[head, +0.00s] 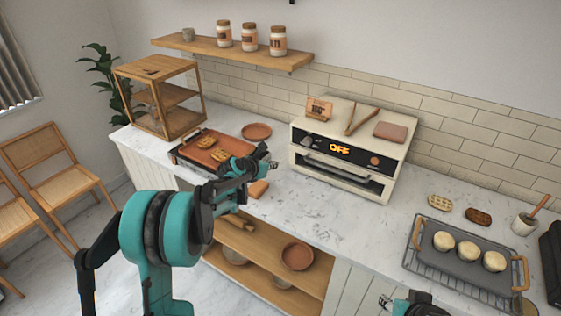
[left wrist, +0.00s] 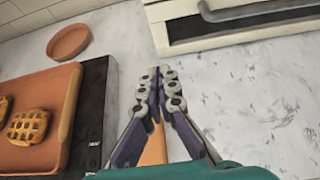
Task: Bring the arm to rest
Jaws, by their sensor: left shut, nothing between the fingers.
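My left arm reaches over the counter in the head view. My left gripper (head: 272,165) is between the griddle (head: 178,152) and the oven (head: 345,185). In the left wrist view the left gripper (left wrist: 159,75) has its fingers together, with nothing between them, above the marble counter (left wrist: 240,110). An orange-brown object (head: 258,188) lies on the counter close by the gripper; it also shows partly behind the fingers in the left wrist view (left wrist: 155,150). My right gripper (head: 385,302) shows only a little at the bottom edge of the head view.
Waffles (head: 206,143) lie on the griddle plate. A terracotta plate (head: 256,131) sits behind it. A wooden rack (head: 160,98) stands at the left. A tray with round buns (head: 468,250) is at the right. The counter before the oven is mostly clear.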

